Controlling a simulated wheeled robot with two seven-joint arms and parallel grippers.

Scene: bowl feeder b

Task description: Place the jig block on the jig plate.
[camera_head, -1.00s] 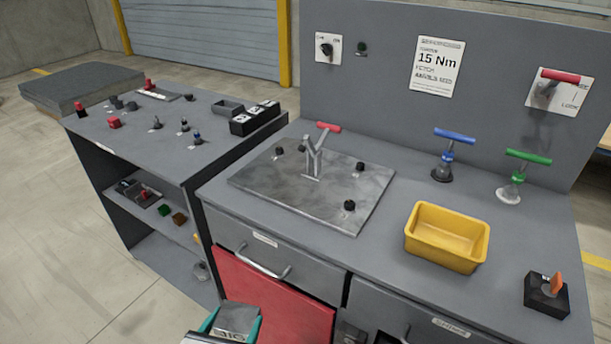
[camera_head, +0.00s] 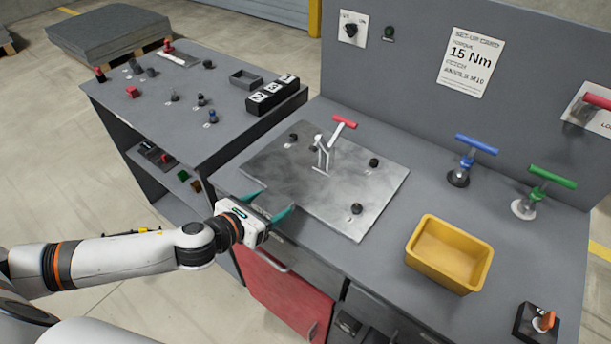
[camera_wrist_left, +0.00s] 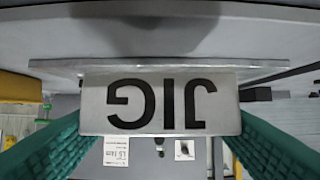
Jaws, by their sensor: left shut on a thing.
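The grey jig plate (camera_head: 330,206) lies on the bench top, with several dark knobs and a red-handled toggle clamp (camera_head: 325,150) on it. My left gripper (camera_head: 270,205) has teal fingers and is at the plate's front left edge. It is shut on the grey metal jig block (camera_head: 266,203), which blends with the plate in the head view. In the left wrist view the jig block (camera_wrist_left: 160,92) fills the space between the teal fingers, with "JIG" upside down on its face. The plate's edge shows behind it. I cannot tell whether block and plate touch. My right gripper is not in view.
A yellow bin (camera_head: 449,254) stands right of the plate. Blue (camera_head: 466,160) and green (camera_head: 545,190) T-handle tools stand behind it. A black block with an orange part (camera_head: 537,322) is at the front right. A side table (camera_head: 150,105) with small parts stands left.

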